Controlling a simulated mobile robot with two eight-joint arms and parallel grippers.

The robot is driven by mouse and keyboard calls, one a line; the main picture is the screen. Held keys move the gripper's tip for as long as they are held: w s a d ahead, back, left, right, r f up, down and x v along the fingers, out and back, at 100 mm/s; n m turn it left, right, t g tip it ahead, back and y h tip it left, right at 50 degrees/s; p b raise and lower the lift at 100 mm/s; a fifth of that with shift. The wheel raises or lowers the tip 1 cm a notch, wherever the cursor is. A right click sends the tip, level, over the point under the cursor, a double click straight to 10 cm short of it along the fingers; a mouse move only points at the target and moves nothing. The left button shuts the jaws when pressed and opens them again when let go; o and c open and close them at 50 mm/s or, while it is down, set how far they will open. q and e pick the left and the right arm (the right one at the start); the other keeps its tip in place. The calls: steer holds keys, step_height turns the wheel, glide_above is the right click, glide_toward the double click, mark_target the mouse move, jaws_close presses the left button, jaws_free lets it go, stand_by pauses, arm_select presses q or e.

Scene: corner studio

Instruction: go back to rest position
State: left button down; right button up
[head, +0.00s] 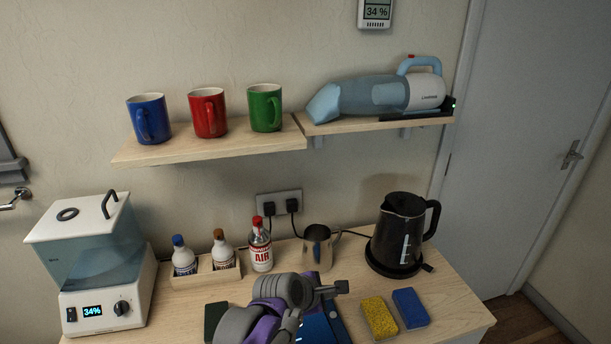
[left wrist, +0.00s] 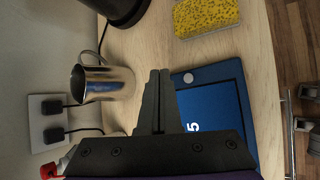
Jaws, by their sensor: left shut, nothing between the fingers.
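My left gripper (head: 341,287) is above the wooden counter (head: 190,310) at the lower middle of the head view. Its purple and grey arm covers part of the counter there. In the left wrist view its dark fingers (left wrist: 160,76) are closed together with nothing between them. They point across the counter, between the steel pitcher (left wrist: 108,82) and a flat blue device (left wrist: 213,82). The pitcher also shows behind the gripper in the head view (head: 317,248). My right gripper does not show in either view.
A black kettle (head: 399,232), a yellow sponge (head: 379,317) and a blue sponge (head: 411,308) are right of the gripper. Bottles, including a red-topped one (head: 260,245), and a water-bath machine (head: 95,260) stand left. Mugs (head: 208,113) and a handheld vacuum (head: 375,95) occupy shelves above.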

arm_select(q)
steer(key=s+a+f+m+y+p, duration=0.1)
steer(key=s+a+f+m+y, duration=0.1)
steer(key=s+a+m, duration=0.6)
steer(key=s+a+f+m+g+y+p, duration=0.1)
steer(key=s+a+m+y, duration=0.3)
steer(key=s+a+m, duration=0.5)
steer(key=s+a+f, duration=0.1)
steer(key=s+a, duration=0.5)
steer(key=a, duration=0.2)
steer(key=shift+a+p, duration=0.3)
steer(key=shift+p, duration=0.1)
